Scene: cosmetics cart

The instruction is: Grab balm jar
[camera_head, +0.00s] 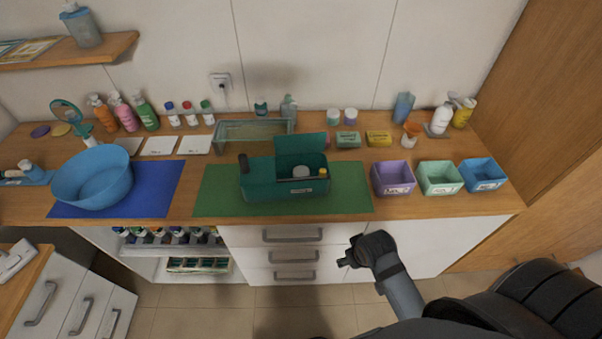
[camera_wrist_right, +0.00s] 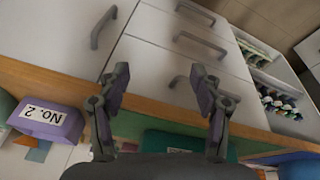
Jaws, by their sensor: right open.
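A small round white jar (camera_head: 301,172) sits inside the open teal box (camera_head: 262,188), beside a small bottle with an orange cap (camera_head: 323,173). Two more small jars, one with a white-green lid (camera_head: 334,115) and one with a purple lid (camera_head: 350,116), stand near the wall. I cannot tell which of these is the balm jar. My right gripper (camera_head: 346,262) is in front of the counter and below its edge, apart from all jars. In the right wrist view the right gripper (camera_wrist_right: 160,78) is open and empty. My left gripper is not in view.
The teal box stands on a green mat (camera_head: 222,198), its lid raised at the back. Purple (camera_head: 393,179), mint (camera_head: 439,178) and blue (camera_head: 482,175) bins stand to its right. A blue bowl (camera_head: 92,178) is at left. Drawers with handles (camera_head: 294,256) are under the counter.

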